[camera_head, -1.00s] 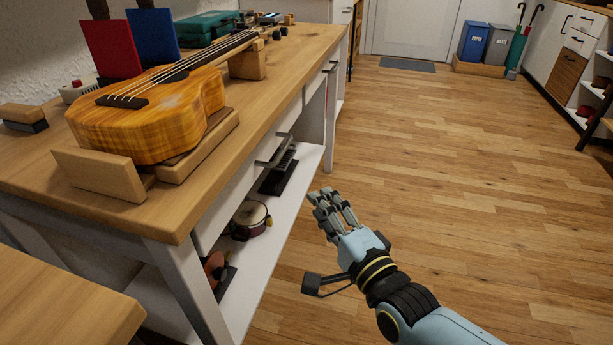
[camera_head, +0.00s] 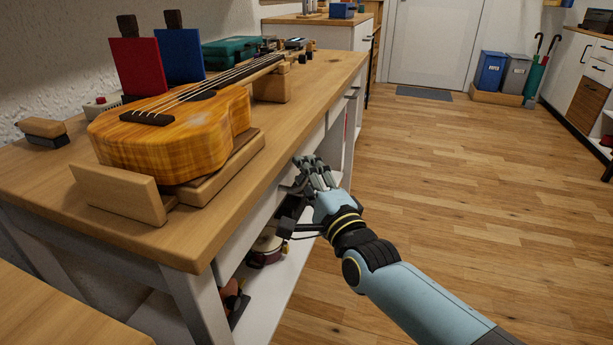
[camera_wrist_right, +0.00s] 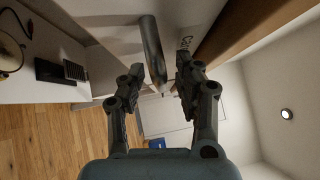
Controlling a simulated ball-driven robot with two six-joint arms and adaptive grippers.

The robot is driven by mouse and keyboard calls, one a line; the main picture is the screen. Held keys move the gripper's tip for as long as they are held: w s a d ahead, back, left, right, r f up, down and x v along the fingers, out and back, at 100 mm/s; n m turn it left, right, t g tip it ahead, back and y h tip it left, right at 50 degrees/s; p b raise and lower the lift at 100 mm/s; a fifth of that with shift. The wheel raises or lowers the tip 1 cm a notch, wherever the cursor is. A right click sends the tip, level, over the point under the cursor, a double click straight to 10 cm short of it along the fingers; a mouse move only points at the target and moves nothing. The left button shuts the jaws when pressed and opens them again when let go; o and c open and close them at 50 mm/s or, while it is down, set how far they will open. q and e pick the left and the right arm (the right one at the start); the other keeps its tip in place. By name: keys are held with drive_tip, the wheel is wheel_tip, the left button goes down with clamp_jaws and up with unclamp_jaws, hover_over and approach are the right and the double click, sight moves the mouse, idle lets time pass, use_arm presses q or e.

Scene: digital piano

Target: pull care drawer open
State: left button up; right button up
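The care drawer is a white front (camera_head: 246,228) under the edge of the wooden workbench top (camera_head: 230,215) in the head view. In the right wrist view, part of a label beginning "Ca" shows on its front (camera_wrist_right: 192,22). Its grey bar handle (camera_wrist_right: 150,45) stands off that front. My right gripper (camera_head: 303,165) is at the bench's drawer side and hides most of the handle in the head view. In the right wrist view the right gripper (camera_wrist_right: 157,77) is open, with the handle between its two fingers, a gap showing on both sides. My left gripper is not in view.
A ukulele (camera_head: 180,135) rests on a wooden cradle on the bench. Below the drawers, an open shelf (camera_head: 275,300) holds a small drum (camera_head: 266,250) and other items. The wooden floor (camera_head: 450,200) right of the bench is clear.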

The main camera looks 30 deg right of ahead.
clamp_jaws()
drive_tip(key=shift+s+f, duration=0.1)
idle(0.3)
